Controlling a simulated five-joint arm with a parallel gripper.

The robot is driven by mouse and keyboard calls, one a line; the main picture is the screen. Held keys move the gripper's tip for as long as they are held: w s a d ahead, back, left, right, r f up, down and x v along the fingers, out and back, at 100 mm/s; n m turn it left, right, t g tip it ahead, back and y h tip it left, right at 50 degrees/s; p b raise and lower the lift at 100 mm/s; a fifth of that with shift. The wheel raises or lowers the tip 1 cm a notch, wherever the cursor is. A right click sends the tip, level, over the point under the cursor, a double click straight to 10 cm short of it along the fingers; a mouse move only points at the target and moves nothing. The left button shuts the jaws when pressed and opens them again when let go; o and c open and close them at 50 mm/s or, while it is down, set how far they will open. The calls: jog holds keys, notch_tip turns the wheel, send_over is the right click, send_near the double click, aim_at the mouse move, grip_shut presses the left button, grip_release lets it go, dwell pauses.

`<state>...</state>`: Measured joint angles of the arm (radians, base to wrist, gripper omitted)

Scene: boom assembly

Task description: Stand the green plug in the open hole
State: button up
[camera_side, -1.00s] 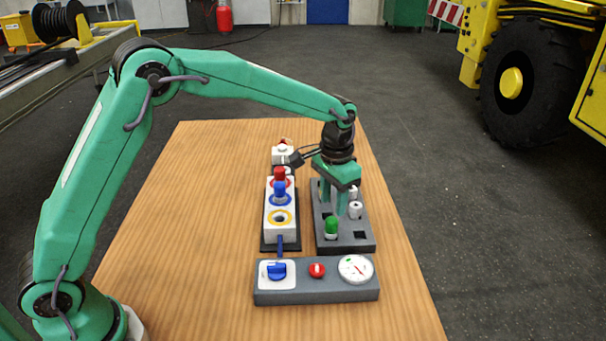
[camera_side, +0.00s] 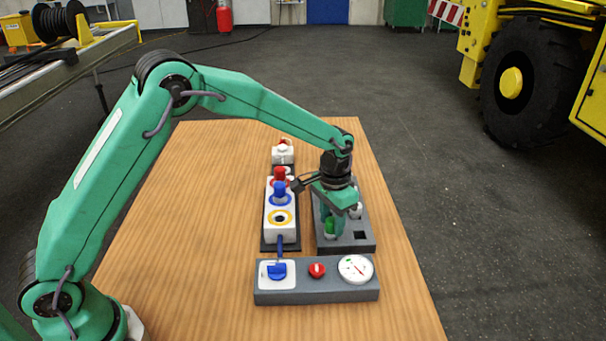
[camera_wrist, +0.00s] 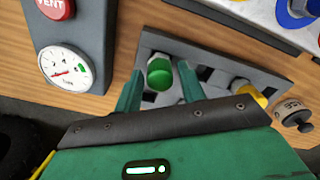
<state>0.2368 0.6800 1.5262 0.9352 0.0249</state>
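The green plug (camera_side: 330,227) stands in the dark grey tray (camera_side: 362,246), in its front left part. In the wrist view, the green plug (camera_wrist: 159,74) shows between the two fingers of my gripper (camera_wrist: 158,78). The fingers are apart, one on each side of it, with gaps visible. In the side view my gripper (camera_side: 334,226) is low over the tray and partly hides the plug. The open hole (camera_side: 280,218) has a yellow ring and is at the near end of the white block (camera_side: 270,235), left of the tray.
A blue plug (camera_side: 280,190) and a red plug (camera_side: 280,174) stand in the white block behind the open hole. A grey panel (camera_side: 318,291) with a blue lever, a red button and a gauge (camera_side: 355,269) lies in front. Bare table is left of the block.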

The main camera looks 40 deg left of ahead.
jog(key=shift+c, duration=0.4)
jog(key=c, duration=0.7)
jog(key=shift+r, duration=0.15)
jog(key=shift+r, duration=3.1)
jog(key=shift+a, duration=0.1)
jog(key=shift+s+a+r, duration=0.9)
jog(key=shift+s+a, duration=0.1)
jog(key=shift+a, duration=0.8)
jog(key=shift+s+a+r, duration=0.85)
jog(key=shift+s+a, duration=0.2)
jog(key=shift+a, duration=0.75)
jog(key=shift+s+a+r, duration=0.9)
jog(key=shift+s+a, duration=0.1)
jog(key=shift+a, duration=0.8)
